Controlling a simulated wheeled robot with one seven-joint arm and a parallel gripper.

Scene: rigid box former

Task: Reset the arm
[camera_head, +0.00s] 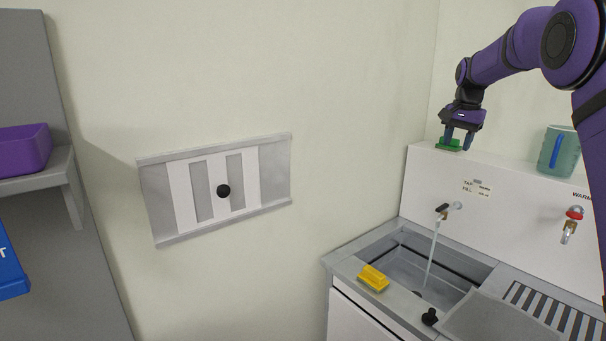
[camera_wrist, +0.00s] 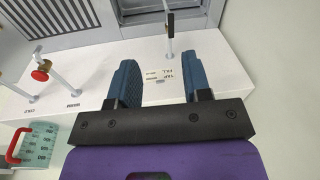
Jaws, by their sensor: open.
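My purple arm reaches in from the right in the head view. My gripper (camera_head: 458,138) is at the top ledge of the white back panel (camera_head: 425,185), close to the corner of the walls. The green block does not show in the wrist view.
A sink (camera_head: 405,262) has water running from its tap (camera_head: 441,211). A yellow sponge-like block (camera_head: 373,278) lies on its rim. A greenish jug (camera_head: 559,152) stands on the ledge at right. A slotted wall panel (camera_head: 271,175) and a purple bin (camera_head: 22,150) are left.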

